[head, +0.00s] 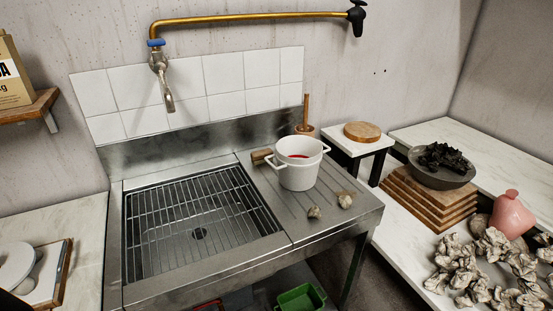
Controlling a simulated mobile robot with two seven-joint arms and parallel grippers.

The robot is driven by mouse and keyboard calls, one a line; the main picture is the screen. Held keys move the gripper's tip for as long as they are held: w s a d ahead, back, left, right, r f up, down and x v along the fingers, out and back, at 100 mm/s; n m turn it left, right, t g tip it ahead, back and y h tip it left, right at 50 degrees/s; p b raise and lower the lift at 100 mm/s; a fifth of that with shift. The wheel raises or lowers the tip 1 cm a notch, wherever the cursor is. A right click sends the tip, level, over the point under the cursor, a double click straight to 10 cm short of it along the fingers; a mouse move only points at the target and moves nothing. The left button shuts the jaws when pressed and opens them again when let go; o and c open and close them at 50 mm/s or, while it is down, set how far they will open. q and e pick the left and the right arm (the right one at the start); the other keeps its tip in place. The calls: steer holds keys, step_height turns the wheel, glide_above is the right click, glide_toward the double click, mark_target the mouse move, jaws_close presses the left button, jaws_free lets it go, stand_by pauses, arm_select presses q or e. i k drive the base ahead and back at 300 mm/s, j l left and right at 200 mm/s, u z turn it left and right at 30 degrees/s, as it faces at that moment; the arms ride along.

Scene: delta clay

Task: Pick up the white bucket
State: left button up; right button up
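The white bucket (299,174) stands upright on the ribbed metal drainboard to the right of the sink. It has a small handle on each side of its rim, and something red shows inside it. Neither of my grippers can be made out in the head view. A dark shape at the lower left edge is too cut off to identify.
The sink (198,234) has a wire grid over it. Two small lumps (345,200) and a wooden block (262,156) lie near the bucket. A brass pipe (250,17) and tap (160,66) are above. A pink vase (511,215) and crumpled pieces crowd the right table.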

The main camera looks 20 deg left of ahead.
mark_target(298, 164)
steer(key=i+l+u, duration=0.65)
steer(key=l, duration=0.25)
